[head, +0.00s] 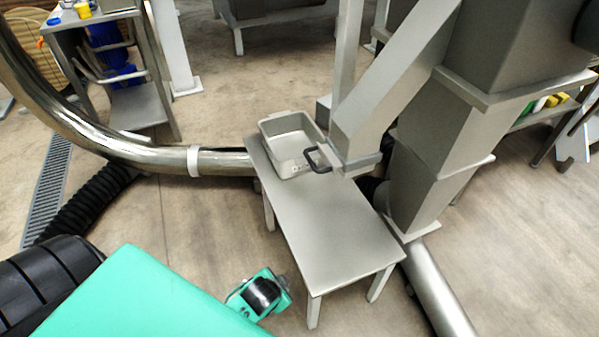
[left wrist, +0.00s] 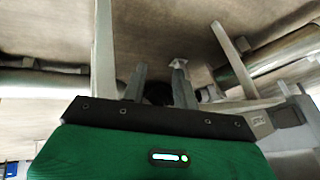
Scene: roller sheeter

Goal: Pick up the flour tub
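The flour tub (head: 270,134) is a grey open-topped box with a dark handle on its right side. It stands upright at the far end of a small grey table (head: 335,230). In the left wrist view, a grey surface with a small label and a dark handle at the lower right seems to be the tub (left wrist: 259,125). My left gripper (left wrist: 160,70) shows its two fingers apart with nothing visibly held. In the head view my green arm is at the lower left, apart from the tub; the fingers cannot be made out there. My right gripper is not in view.
A grey machine column (head: 435,145) with a sloping chute stands just right of the tub. A shiny pipe (head: 225,162) runs behind the table from the left. A shelf (head: 140,105) stands at the back left. The floor left of the table is mostly clear.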

